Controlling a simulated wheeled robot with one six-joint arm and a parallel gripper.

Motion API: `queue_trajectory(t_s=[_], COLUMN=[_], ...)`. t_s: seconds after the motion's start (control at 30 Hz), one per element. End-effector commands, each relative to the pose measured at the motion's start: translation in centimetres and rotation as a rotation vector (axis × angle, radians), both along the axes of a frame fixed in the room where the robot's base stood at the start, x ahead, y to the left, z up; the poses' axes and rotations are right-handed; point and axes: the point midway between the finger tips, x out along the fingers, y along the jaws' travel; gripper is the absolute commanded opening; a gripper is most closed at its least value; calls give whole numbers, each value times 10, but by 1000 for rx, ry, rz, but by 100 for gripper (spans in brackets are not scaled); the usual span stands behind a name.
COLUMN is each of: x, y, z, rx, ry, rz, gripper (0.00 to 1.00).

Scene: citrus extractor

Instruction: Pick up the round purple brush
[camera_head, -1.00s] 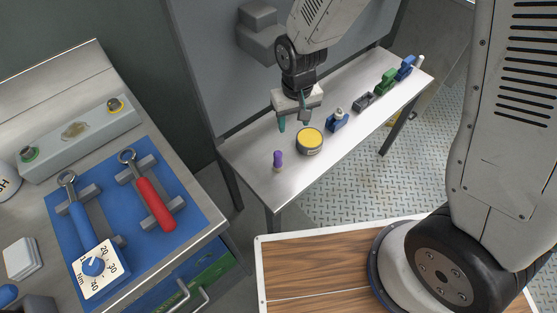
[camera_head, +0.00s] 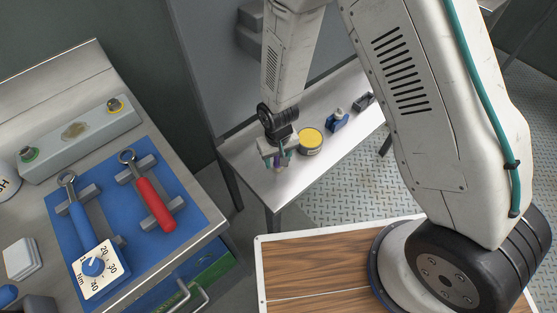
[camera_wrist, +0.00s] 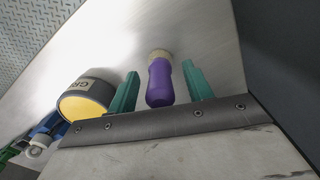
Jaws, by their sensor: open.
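The round purple brush (camera_wrist: 160,84) stands on the metal side table, with its purple handle toward my wrist camera and a pale tan end beyond it. In the wrist view it lies between the two teal fingers of my gripper (camera_wrist: 162,88), with a visible gap on each side. In the head view my gripper (camera_head: 278,161) is low over the near left end of the table, and the brush is mostly hidden by it. The gripper is open.
A yellow-topped grease tin (camera_head: 310,141) stands close to the right of my gripper. A blue item (camera_head: 337,121) and a dark grey item (camera_head: 364,100) stand farther along the table (camera_head: 325,159). A grey wall panel is behind. A workbench with wrenches on a blue mat (camera_head: 189,212) is at the left.

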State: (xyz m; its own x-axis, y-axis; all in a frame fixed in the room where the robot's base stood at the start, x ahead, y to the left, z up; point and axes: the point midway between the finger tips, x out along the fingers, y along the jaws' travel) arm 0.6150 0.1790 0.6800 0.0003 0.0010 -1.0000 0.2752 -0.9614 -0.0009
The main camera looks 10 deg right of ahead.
Motion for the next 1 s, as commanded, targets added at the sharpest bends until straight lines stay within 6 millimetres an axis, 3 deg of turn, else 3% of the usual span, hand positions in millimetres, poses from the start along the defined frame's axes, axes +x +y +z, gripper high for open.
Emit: queue_trajectory(t_s=[0.3, 0.47, 0.8, 1.0], x=[0, 0, 0, 1], y=[1, 1, 1, 1], z=[-5, -4, -3, 8], rx=[0, 0, 0, 1], ry=[-1, -1, -1, -2], rz=[1, 1, 1, 1], gripper=[48, 3, 2, 2])
